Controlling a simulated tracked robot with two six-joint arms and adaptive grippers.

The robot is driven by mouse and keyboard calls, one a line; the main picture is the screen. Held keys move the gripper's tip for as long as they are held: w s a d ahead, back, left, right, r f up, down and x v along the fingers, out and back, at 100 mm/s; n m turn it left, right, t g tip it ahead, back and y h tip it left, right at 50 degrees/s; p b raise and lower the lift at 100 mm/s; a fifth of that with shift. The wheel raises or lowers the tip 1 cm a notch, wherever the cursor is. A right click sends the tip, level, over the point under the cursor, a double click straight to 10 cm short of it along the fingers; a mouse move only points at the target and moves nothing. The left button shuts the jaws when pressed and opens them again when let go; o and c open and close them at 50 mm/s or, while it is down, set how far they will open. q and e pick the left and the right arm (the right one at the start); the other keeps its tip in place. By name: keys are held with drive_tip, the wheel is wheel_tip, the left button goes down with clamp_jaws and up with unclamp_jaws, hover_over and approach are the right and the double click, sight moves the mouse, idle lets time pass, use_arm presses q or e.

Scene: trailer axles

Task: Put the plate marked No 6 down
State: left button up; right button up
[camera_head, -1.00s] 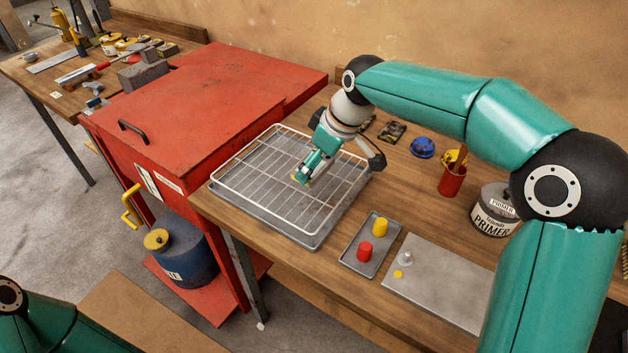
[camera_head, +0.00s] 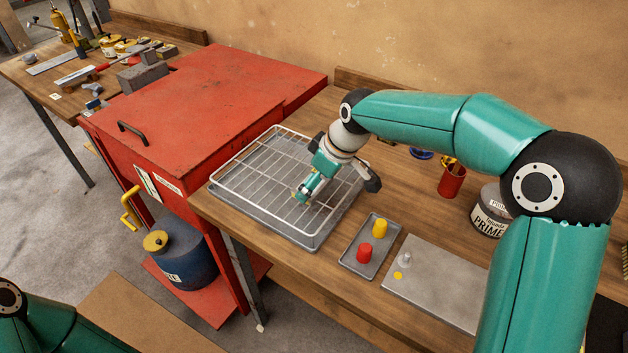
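My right gripper (camera_head: 301,196) points down over the wire rack (camera_head: 262,164) in its grey tray, near the rack's right half. A tiny yellowish bit shows at its fingertips, too small to identify. I cannot tell whether it is a plate edge or part of the fingers, nor how far the tips are above the wires. No plate with a readable No 6 shows in this view. The visible part of the rack looks bare. My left gripper is out of view; only a piece of my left arm shows at the lower left.
A small grey tray (camera_head: 358,262) with a red and a yellow piece stands right of the rack. Beside it lies a flat grey sheet (camera_head: 440,290). A red cup (camera_head: 452,181) and a primer tin (camera_head: 489,213) stand behind. A red cabinet (camera_head: 200,95) adjoins the left.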

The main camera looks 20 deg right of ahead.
drive_tip(key=shift+r, duration=0.1)
drive_tip(key=v, duration=1.2)
